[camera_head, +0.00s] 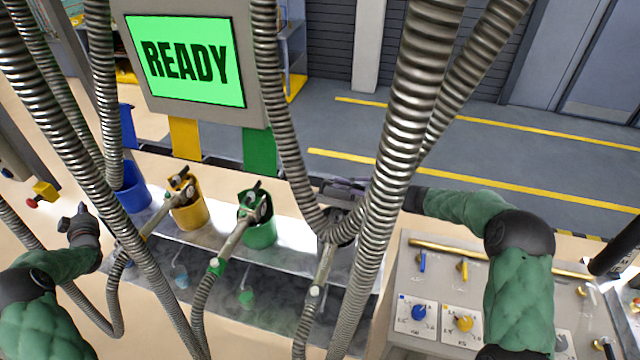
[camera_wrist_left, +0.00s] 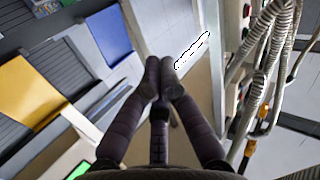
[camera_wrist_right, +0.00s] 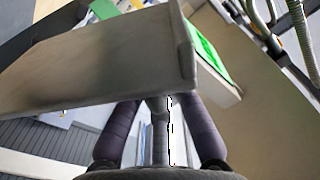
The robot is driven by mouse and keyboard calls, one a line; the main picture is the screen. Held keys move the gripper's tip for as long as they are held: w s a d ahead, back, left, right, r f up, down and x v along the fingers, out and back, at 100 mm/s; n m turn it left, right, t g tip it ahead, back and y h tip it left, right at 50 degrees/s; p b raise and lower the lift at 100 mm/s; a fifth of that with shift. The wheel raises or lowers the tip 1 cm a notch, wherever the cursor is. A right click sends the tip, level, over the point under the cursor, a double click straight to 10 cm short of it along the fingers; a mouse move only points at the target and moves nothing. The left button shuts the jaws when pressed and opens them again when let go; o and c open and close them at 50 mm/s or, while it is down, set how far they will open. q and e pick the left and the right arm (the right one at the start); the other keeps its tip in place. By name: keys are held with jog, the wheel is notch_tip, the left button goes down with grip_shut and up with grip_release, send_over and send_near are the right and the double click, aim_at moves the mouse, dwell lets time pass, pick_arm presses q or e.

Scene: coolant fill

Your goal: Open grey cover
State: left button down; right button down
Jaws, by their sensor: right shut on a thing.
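A flat grey plate, seemingly the grey cover (camera_wrist_right: 95,65), fills much of the right wrist view. My right gripper (camera_wrist_right: 157,100) is shut on the plate's near edge; the plate hides its fingertips. In the head view, my right arm reaches in from the right, and its gripper (camera_head: 345,188) is mostly hidden behind thick metal hoses. I cannot tell how far the cover is tilted. My left gripper (camera_head: 75,218) is at the far left, away from the cover. In the left wrist view its fingers (camera_wrist_left: 160,80) are together and empty.
Blue (camera_head: 132,190), yellow (camera_head: 188,212) and green (camera_head: 258,228) fillers stand in a row, with nozzles in the yellow and green ones. Several metal hoses hang across the front. A screen (camera_head: 187,60) reads READY. A control panel (camera_head: 410,270) with knobs is at the right.

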pick_arm(q)
jog(key=w+d+r+n+g+y, duration=0.1)
jog(key=w+d+r+n+y, duration=0.5)
jog(key=w+r+n, duration=0.3)
notch_tip(320, 180, up, 10)
jog(key=n+g+h, duration=1.3)
jog(key=h, duration=0.1)
send_over(319, 194)
jog(key=shift+h, duration=0.3)
jog(key=shift+s+d+f, duration=0.1)
jog(key=shift+f, duration=4.8)
